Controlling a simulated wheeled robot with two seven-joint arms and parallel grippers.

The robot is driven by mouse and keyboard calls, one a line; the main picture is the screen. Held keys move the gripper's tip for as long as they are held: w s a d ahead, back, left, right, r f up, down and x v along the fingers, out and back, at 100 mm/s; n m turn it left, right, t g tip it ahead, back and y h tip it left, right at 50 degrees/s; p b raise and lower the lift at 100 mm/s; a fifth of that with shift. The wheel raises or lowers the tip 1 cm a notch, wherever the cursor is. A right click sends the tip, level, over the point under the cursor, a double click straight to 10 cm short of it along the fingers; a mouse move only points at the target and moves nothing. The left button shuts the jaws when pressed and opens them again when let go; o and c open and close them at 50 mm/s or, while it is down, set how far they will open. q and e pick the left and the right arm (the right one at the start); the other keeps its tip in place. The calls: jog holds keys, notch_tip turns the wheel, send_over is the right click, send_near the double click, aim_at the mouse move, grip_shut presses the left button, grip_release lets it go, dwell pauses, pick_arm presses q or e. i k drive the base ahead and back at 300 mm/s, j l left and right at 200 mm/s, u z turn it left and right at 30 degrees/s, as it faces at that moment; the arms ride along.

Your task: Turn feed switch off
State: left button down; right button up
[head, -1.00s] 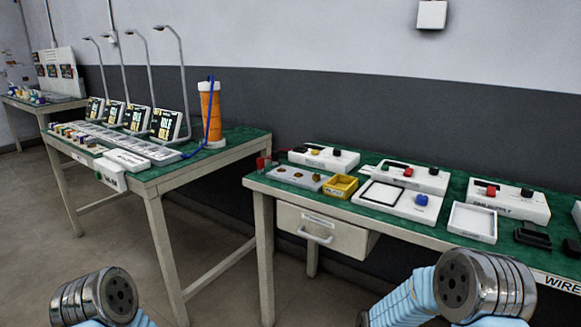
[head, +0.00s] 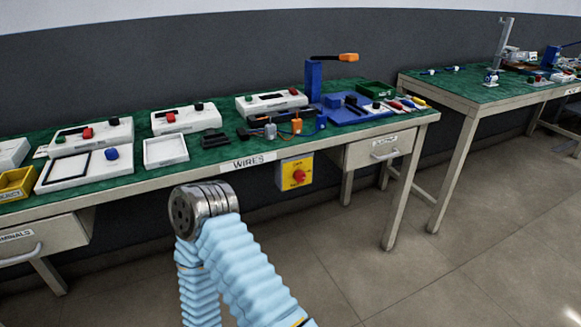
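A yellow switch box with a red rotary knob (head: 297,173) hangs under the front edge of the middle table, just right of the WIRES label. It is the only switch of this kind in view; its small lettering and exact knob position are too small to read. One of my arms, with a blue ribbed sleeve and a metal joint, rises from the bottom, left of and below the switch box. It appears apart from the box. Neither gripper's fingers are in the frame.
The green-topped table (head: 222,152) holds several white control units, trays and tools. A drawer (head: 383,149) sits right of the switch box, and a label (head: 248,162) sits left. Another table (head: 455,88) stands at the right. The floor (head: 440,270) in front is clear.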

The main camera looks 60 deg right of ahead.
aim_at(299, 176)
jog(key=z, duration=1.95)
